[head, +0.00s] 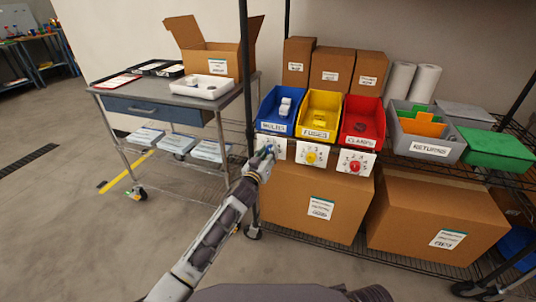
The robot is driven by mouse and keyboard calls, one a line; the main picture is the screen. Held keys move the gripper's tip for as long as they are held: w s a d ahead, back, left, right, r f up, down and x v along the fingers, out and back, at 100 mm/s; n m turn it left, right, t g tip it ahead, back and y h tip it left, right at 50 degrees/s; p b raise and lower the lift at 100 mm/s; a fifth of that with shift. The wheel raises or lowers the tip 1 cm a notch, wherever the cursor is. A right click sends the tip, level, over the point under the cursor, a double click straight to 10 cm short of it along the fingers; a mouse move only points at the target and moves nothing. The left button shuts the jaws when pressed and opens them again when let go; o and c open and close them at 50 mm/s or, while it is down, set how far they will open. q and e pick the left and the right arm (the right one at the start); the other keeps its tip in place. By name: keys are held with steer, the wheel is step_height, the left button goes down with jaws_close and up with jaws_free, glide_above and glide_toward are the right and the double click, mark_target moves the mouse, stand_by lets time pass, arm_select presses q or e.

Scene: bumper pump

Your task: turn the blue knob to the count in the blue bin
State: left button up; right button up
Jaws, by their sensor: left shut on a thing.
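The blue bin (277,109) stands on the wire shelf, with a label that seems to read "BULBS". A small group of white things (285,106) lies in it; I cannot count them surely. Below it hangs a white dial card (278,150). My left gripper (266,152) reaches up from below and is shut on the knob at this card. The gripper mostly hides the blue knob and part of the card, so I cannot read the knob's setting. My right gripper is not in view.
To the right are a yellow bin (319,114) with a yellow knob (311,158), and a red bin (362,121) with a red knob (355,166). A grey returns bin (428,145) stands further right. Cartons (318,203) fill the lower shelf. A cart (165,108) stands left.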

arm_select(q)
steer(key=shift+n+p, duration=0.5)
steer(key=shift+n, duration=0.5)
steer(key=shift+n+p, duration=0.55)
steer(key=shift+n, duration=0.45)
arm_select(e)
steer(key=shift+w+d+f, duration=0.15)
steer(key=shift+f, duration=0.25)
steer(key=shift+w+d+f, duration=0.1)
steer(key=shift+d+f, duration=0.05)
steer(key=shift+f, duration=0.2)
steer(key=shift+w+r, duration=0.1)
arm_select(q)
steer(key=o, duration=1)
steer(key=shift+o, duration=0.2)
